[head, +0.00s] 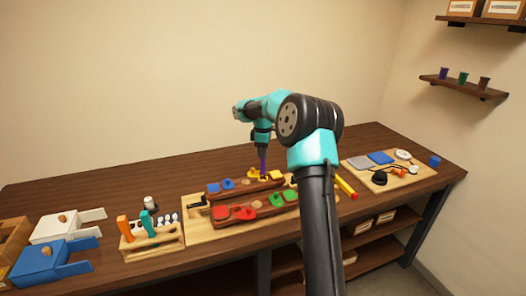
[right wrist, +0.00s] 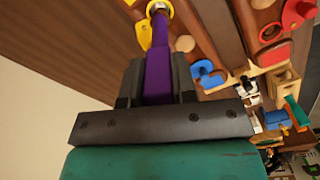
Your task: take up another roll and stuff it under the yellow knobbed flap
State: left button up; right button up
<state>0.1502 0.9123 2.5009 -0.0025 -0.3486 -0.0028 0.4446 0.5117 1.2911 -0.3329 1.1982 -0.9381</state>
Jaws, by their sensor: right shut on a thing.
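My right gripper (head: 262,148) is shut on a long purple rod (right wrist: 158,65) and holds it point down over the rear brown block (head: 237,190). The rod also shows in the head view (head: 263,162). In the right wrist view its far end has a pale band and is beside yellow parts, including a yellow flap (right wrist: 143,35); whether it touches them I cannot tell. In the head view a yellow flap (head: 249,174) sits on the rear block near the rod. My left gripper is not in view.
A tool rack (head: 155,240) and white and blue boxes (head: 50,262) stand at the left. A board (head: 385,180) with small parts lies at the right. The table's back strip is clear.

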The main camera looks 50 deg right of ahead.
jog(key=shift+f, duration=1.8)
dwell(1.9)
jog(key=shift+r, duration=0.1)
jog(key=shift+r, duration=3.95)
